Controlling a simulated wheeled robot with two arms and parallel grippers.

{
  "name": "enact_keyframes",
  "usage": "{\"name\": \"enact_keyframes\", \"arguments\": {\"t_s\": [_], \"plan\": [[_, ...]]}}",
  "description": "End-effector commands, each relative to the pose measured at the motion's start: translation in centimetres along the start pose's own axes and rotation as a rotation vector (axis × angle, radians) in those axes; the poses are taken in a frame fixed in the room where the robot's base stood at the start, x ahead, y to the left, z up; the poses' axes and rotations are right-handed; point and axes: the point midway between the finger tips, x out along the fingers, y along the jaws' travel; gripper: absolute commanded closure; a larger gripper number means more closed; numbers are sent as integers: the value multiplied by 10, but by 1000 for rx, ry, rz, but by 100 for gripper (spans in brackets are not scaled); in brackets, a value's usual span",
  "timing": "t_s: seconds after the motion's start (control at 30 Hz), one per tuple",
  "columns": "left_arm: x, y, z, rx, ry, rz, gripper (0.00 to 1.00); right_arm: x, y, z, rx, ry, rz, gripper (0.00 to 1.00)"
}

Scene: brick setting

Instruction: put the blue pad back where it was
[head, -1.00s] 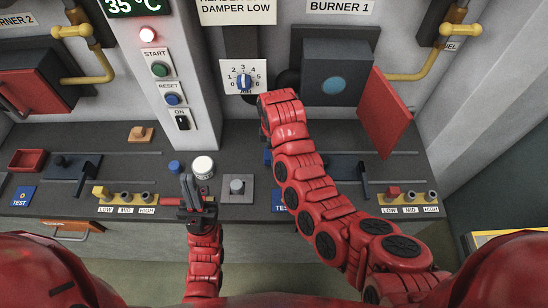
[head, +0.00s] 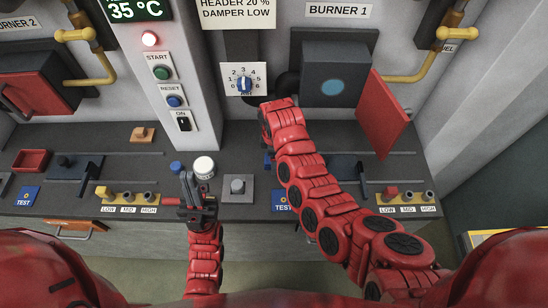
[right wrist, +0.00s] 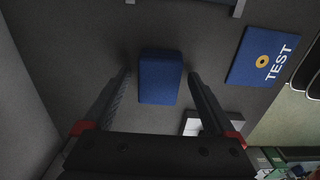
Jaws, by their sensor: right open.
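The blue pad (right wrist: 160,79) is a small blue block on the dark worktop in the right wrist view. In the head view only a sliver of blue (head: 267,160) shows beside my right arm. My right gripper (right wrist: 159,75) is open. Its two fingers are on either side of the pad, with a gap on each side. In the head view its jaws are hidden behind the arm. My left gripper (head: 190,181) is over the worktop's front, near a white-topped round jar (head: 204,167); its jaw gap is unclear.
A blue TEST label (right wrist: 262,56) lies right of the pad. A grey plate with a knob (head: 237,187) and a blue round cap (head: 176,167) are on the worktop (head: 232,140). A dial panel (head: 243,79) and the open red burner door (head: 382,114) stand behind.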

Motion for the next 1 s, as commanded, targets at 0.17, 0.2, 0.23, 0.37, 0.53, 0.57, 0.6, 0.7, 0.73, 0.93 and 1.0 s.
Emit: {"name": "enact_keyframes", "arguments": {"t_s": [0.17, 0.2, 0.23, 0.37, 0.53, 0.57, 0.6, 0.7, 0.73, 0.93, 1.0], "plan": [[-3, 0, 0, 0, 0, 0, 100, -6, 0, 0, 0, 0, 0, 9], [-5, 0, 1, 0, 0, 0, 100, -10, 1, -1, 0, 0, 2, 9], [-6, 0, 1, 0, 0, 0, 100, -14, 2, -1, 0, 1, 6, 9], [-14, 1, 2, 0, 0, 0, 100, -36, 2, -1, 2, 4, 8, 9], [0, 0, 0, 0, 0, 0, 100, -84, 0, 0, 2, 3, -2, 9], [3, 0, 0, 0, 0, 0, 100, -90, 0, 1, 2, 2, -2, 9], [6, 0, -1, 0, 0, 0, 100, -97, 0, 0, 1, 3, 0, 9], [8, 0, -1, 0, 0, 0, 100, -106, 0, 1, 3, 2, -1, 9], [9, 0, -2, 0, 0, 0, 100, -109, 0, 0, 2, 3, -2, 9], [12, -1, -2, 0, 0, 0, 100, -120, 0, 0, 0, 1, -2, 9], [12, -1, -2, 0, 0, 0, 100, -121, 0, 0, 0, 0, -2, 9]]}}
